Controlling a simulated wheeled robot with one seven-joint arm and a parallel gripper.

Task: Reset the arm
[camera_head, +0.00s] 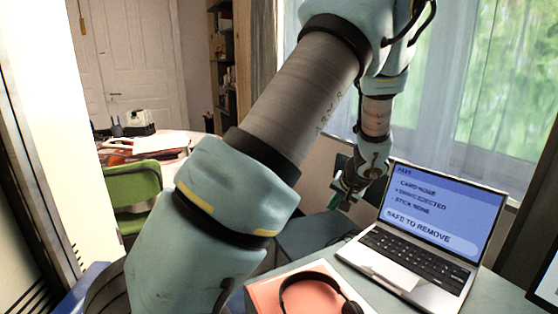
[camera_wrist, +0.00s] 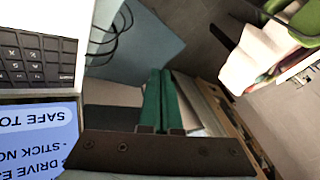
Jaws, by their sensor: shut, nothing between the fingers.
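My arm reaches up and across the middle of the head view, then hangs down at the right. My gripper (camera_head: 345,192) is beside the left edge of the laptop (camera_head: 408,265), above the level of the table. In the wrist view my gripper (camera_wrist: 160,100) shows two green fingers side by side, pressed together with nothing between them.
Headphones (camera_head: 315,290) lie on a pink-orange pad (camera_head: 270,294) at the table's front. A dark screen edge (camera_head: 545,280) stands at the far right. A green chair (camera_head: 135,190) and a cluttered desk (camera_head: 175,160) stand at the left. Cables (camera_wrist: 115,35) lie near the laptop.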

